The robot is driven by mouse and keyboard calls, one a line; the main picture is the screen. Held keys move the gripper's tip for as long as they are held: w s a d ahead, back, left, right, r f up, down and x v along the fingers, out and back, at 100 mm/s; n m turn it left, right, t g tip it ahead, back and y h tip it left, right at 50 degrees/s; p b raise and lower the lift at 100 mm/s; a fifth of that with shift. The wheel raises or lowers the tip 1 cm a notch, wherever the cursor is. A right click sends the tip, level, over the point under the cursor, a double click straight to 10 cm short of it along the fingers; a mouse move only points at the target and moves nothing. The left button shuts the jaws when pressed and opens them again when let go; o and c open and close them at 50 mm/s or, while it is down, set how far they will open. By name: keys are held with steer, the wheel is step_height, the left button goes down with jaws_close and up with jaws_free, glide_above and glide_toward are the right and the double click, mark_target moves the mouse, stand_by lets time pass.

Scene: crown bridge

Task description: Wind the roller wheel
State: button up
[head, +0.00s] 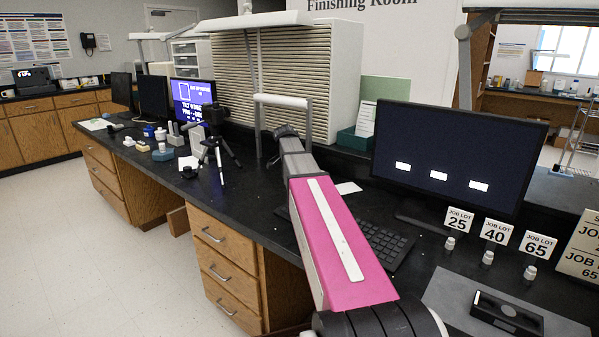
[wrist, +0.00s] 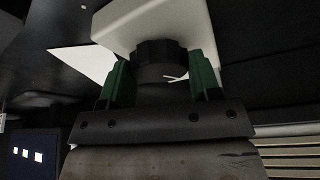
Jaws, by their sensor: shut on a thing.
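In the wrist view, a dark ribbed round wheel (wrist: 160,51), which looks like the roller wheel, sits at the edge of a white body (wrist: 140,18). The two green fingers of my gripper (wrist: 160,82) stand on either side of the wheel and are shut on it. A thin pale mark shows at the wheel's lower right. In the head view, my pink arm reaches over the bench, and its dark far end (head: 286,132) is near the slatted panel. The wheel and fingers cannot be made out there.
The black bench (head: 245,205) runs from left to right. A tripod (head: 217,150) stands left of my arm. A keyboard (head: 385,245) and large monitor (head: 455,160) are on the right. The slatted panel (head: 270,80) stands behind. A white card (wrist: 85,62) lies beside the white body.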

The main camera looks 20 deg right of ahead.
steer(key=shift+m+g, duration=0.6)
steer(key=shift+m, duration=1)
steer(key=o, duration=0.9)
steer(key=v, duration=1)
steer(key=shift+w+a+r, duration=0.1)
steer(key=shift+a+r, duration=0.15)
steer(key=shift+r, duration=0.05)
